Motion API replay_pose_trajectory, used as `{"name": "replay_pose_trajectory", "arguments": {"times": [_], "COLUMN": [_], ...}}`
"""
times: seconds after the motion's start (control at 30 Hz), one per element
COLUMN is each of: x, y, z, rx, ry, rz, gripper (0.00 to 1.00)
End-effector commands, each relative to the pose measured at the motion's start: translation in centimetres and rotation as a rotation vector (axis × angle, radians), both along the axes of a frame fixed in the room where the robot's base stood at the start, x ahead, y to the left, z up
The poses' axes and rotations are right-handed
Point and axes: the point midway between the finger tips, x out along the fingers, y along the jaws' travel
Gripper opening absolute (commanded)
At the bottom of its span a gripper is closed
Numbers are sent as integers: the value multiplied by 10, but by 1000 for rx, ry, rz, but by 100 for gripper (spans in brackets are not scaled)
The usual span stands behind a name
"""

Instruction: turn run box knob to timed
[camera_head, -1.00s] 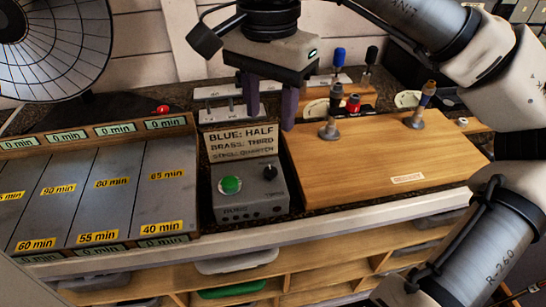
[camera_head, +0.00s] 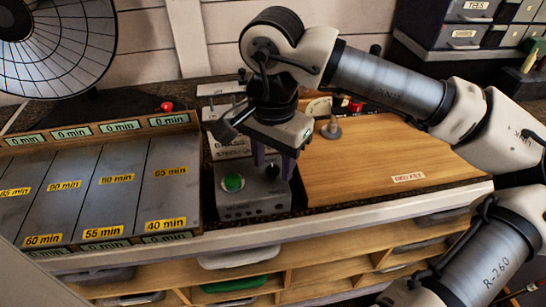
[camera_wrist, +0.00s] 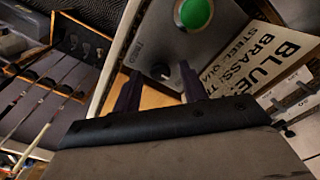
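The run box (camera_head: 250,208) is a grey box with a round green button (camera_head: 233,182) and a small dark knob (camera_head: 272,171) to the right of it. My gripper (camera_head: 274,166) is over the box, with its dark fingers pointing down around the knob. The gripper is open and holds nothing. The knob's setting and its markings are too small to read.
A sign (camera_head: 228,146) stands behind the box, partly hidden by my gripper. A tray with lanes marked in minutes (camera_head: 125,190) lies to the left. A wooden board (camera_head: 365,165) with a metal post (camera_head: 331,128) lies close on the right. Shelves (camera_head: 290,270) are below the bench edge.

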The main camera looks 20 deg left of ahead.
Motion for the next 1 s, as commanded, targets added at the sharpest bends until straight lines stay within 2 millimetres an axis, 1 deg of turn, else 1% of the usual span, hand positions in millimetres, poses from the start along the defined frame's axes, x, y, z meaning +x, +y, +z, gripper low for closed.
{"name": "replay_pose_trajectory", "arguments": {"times": [0.03,0.3,0.47,0.67,0.87,1.0], "x": [0,0,0,0,0,1], "y": [0,0,0,0,0,0], "z": [0,0,0,-2,-3,-3], "rx": [0,0,0,-1,0,0], "ry": [0,0,0,1,-1,-2], "rz": [0,0,-7,-64,-193,-320], "gripper": [36,0,0,0,0,0]}}
